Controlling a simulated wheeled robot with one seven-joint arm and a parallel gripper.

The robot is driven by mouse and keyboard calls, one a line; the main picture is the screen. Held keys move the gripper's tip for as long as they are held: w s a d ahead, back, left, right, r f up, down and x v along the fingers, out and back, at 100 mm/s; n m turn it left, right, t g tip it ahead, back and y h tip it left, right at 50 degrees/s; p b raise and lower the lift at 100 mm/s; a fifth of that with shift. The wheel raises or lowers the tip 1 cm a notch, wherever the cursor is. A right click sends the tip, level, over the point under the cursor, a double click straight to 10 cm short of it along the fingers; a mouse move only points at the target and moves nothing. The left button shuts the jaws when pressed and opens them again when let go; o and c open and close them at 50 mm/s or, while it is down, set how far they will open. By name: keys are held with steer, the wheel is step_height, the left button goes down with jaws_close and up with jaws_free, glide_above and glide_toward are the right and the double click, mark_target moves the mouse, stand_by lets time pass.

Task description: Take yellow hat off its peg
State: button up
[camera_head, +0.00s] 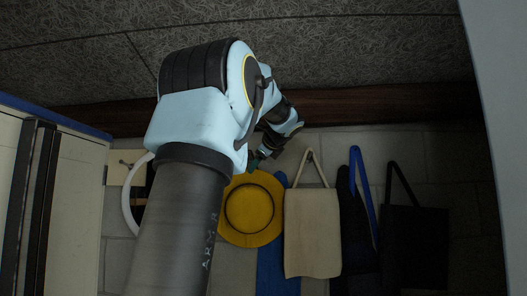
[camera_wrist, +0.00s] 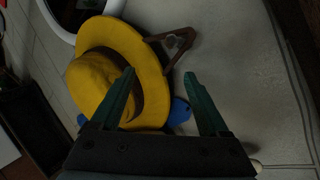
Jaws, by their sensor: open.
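The yellow hat (camera_head: 237,229) hangs flat against the wall with a darker band round its crown. In the wrist view the yellow hat (camera_wrist: 98,80) fills the upper left, crown and wide brim showing. My gripper (camera_head: 262,157) is at the hat's upper edge in the head view, partly hidden by my arm. In the wrist view my gripper (camera_wrist: 160,77) has two green fingers spread apart. The left finger overlaps the hat's brim in the picture; the right one is over bare wall. I cannot tell whether either touches. The hat's peg cannot be made out clearly.
A cream bag (camera_head: 312,232) hangs right of the hat, then a blue strap (camera_head: 364,190) and a dark bag (camera_head: 417,240). Blue cloth (camera_head: 272,272) hangs behind the hat. A pale cabinet (camera_head: 75,190) stands left.

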mark_target(255, 185)
steer(key=shift+p+x, duration=0.4)
steer(key=shift+x, duration=1.4)
steer(key=shift+c, duration=0.3)
jaws_close()
steer(key=c, duration=0.5)
jaws_free()
jaws_close()
steer(key=shift+s+r+p, duration=0.25)
steer(key=shift+r+p, duration=0.75)
steer(key=shift+r, duration=0.4)
steer(key=shift+s, duration=0.15)
steer(key=shift+s+r+b, duration=0.2)
steer(key=shift+s+b, duration=0.45)
steer(key=shift+s, duration=0.6)
steer(key=shift+s+r+b, duration=0.15)
steer(key=shift+s+b, duration=0.45)
steer(key=shift+s, duration=0.6)
